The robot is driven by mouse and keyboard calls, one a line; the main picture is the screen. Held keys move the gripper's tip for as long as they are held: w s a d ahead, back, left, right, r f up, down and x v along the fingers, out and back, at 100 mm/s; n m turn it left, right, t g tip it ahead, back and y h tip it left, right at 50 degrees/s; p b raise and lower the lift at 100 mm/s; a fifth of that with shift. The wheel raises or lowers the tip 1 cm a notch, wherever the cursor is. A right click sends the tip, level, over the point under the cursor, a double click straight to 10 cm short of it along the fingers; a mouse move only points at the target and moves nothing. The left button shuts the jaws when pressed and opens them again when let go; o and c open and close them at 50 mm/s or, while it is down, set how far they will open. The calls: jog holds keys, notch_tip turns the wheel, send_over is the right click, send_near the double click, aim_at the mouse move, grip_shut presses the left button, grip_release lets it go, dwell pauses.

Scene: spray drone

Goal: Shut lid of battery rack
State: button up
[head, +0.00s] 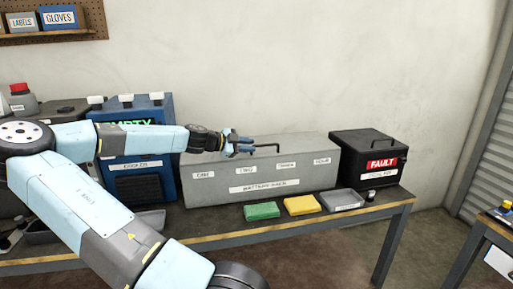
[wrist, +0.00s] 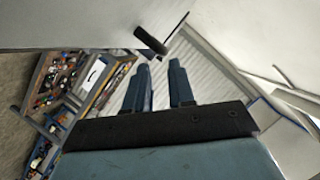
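The battery rack (head: 265,197) is a long grey box with a "BATTERY RACK" label, standing on the bench. Its grey lid (head: 300,142) lies over the top and looks down, but I cannot tell whether a small gap remains. A dark bar handle (head: 266,146) stands on the lid. My gripper (head: 243,145) is above the lid's left part, close to the handle's left end. In the wrist view my gripper (wrist: 159,66) has its two fingers apart with nothing between them. A dark bar, likely the handle (wrist: 150,38), shows just beyond the fingertips.
A black "FAULT" box (head: 368,160) stands right of the rack. A blue unit (head: 148,182) stands to its left, behind my arm. Green (head: 262,211), yellow (head: 302,205) and grey (head: 342,200) packs lie along the bench (head: 395,205) in front. A wall is behind.

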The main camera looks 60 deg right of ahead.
jog(key=v, duration=0.6)
jog(key=shift+w+a, duration=0.2)
jog(key=shift+a, duration=0.15)
